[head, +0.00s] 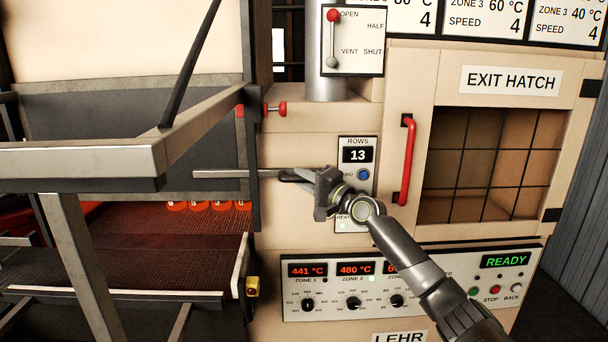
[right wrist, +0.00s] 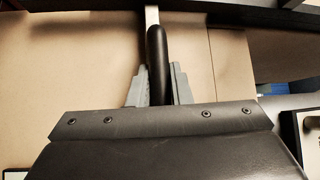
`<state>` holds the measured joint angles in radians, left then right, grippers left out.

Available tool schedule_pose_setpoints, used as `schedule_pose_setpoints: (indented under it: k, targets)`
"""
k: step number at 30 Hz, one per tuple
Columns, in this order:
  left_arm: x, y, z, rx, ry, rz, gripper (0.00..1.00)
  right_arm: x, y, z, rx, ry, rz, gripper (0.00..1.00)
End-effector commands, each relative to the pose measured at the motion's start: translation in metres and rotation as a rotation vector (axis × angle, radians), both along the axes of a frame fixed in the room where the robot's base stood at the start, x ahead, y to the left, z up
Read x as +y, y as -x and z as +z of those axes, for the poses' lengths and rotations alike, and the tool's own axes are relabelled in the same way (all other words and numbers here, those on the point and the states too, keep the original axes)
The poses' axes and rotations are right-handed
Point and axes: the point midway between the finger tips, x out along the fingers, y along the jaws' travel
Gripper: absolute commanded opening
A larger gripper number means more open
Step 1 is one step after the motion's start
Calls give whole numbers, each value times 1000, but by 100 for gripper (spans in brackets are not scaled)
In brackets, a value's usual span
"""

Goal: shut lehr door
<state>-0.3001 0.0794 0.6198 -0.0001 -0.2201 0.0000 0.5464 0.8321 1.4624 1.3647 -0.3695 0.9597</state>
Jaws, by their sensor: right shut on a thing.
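The lehr door appears to be the dark grey panel (head: 120,125) at the left in the head view. Its lower edge stands above the belt opening, where several glowing orange pieces (head: 200,206) show on a mesh belt. A bare metal lever (head: 230,174) with a black grip runs level across the door's right edge. My right gripper (head: 296,176) is shut on the black grip. In the right wrist view the black grip (right wrist: 156,60) stands between the two grey fingers, with the metal bar beyond it. My left gripper is out of view.
A thick metal frame (head: 80,162) crosses the left foreground. A red knob (head: 276,108) sticks out above the lever. Right of my gripper are the exit hatch's red handle (head: 407,160) and mesh window (head: 490,160).

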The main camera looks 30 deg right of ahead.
Motion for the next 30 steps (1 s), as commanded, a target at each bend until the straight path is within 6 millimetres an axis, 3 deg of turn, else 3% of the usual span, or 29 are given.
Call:
schedule_pose_setpoints:
  k: [1, 12, 21, 30]
  targets:
    - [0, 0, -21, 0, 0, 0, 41, 0, 0, -27, 7, -3, 2, 0]
    - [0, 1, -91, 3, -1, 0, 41, 0, 0, -108, 8, -1, 1, 0]
    - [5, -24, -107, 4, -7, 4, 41, 0, 0, -148, 6, 0, 1, 0]
    - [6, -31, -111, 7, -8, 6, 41, 0, 0, -160, 5, 0, 2, 0]
